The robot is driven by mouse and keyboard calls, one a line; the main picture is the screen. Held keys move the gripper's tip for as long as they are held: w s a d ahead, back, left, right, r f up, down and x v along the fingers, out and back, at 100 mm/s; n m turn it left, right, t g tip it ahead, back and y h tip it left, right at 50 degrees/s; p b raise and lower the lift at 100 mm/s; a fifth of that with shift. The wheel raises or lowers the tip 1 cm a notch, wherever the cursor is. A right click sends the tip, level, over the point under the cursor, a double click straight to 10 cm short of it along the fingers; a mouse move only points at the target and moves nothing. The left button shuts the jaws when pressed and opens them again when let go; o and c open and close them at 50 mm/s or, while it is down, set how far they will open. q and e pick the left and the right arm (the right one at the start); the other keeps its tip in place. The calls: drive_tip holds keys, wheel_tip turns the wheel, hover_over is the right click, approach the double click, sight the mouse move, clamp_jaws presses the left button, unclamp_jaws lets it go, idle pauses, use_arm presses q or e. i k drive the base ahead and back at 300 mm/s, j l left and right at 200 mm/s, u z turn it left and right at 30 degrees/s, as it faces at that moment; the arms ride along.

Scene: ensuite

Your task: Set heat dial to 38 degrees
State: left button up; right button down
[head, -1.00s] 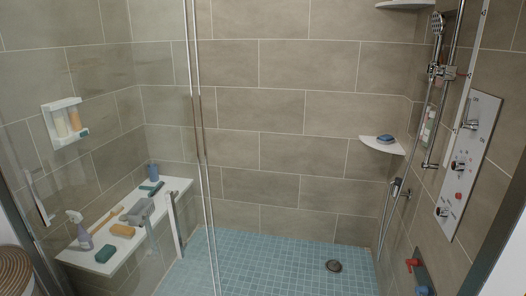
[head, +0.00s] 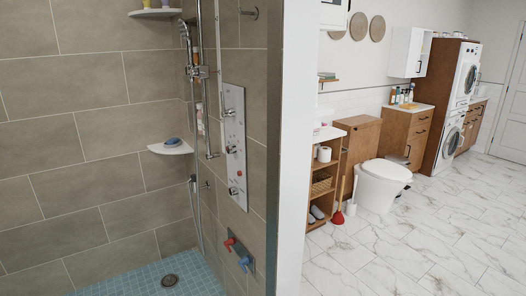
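A tall pale shower panel (head: 234,135) is mounted on the tiled right wall of the shower, in the middle of the head view. It carries several controls, including an upper knob (head: 232,150), a red button (head: 239,173) and a lower knob (head: 233,191). I cannot tell which one is the heat dial, and no degree marks are readable. Below the panel, a dark plate (head: 240,258) holds a red handle (head: 229,243) and a blue handle (head: 244,262). Neither of my grippers shows.
A wall end (head: 294,150) separates the shower from the room. A corner shelf (head: 170,149) and hand shower (head: 185,35) are left of the panel. Right are a toilet (head: 383,185), a plunger (head: 338,216) and wooden cabinets (head: 408,120). Open marble floor (head: 420,240) lies in front.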

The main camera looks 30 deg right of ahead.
sight(231, 149)
drive_tip(key=z, duration=0.85)
drive_tip(key=i+j+z, duration=0.25)
drive_tip(key=i+j, duration=0.2)
drive_tip(key=i+j+z, duration=0.3)
drive_tip(key=i+j, duration=0.2)
drive_tip(key=i+j+z, duration=0.3)
drive_tip(key=j, duration=0.2)
drive_tip(key=i+j+z, duration=0.25)
drive_tip(key=j, duration=0.25)
drive_tip(key=j+z, duration=0.3)
drive_tip(key=j, duration=0.2)
drive_tip(key=i+j+z, duration=0.1)
drive_tip(key=j+z, duration=0.15)
drive_tip(key=j, duration=0.35)
drive_tip(key=j+z, duration=0.3)
drive_tip(key=j, duration=0.3)
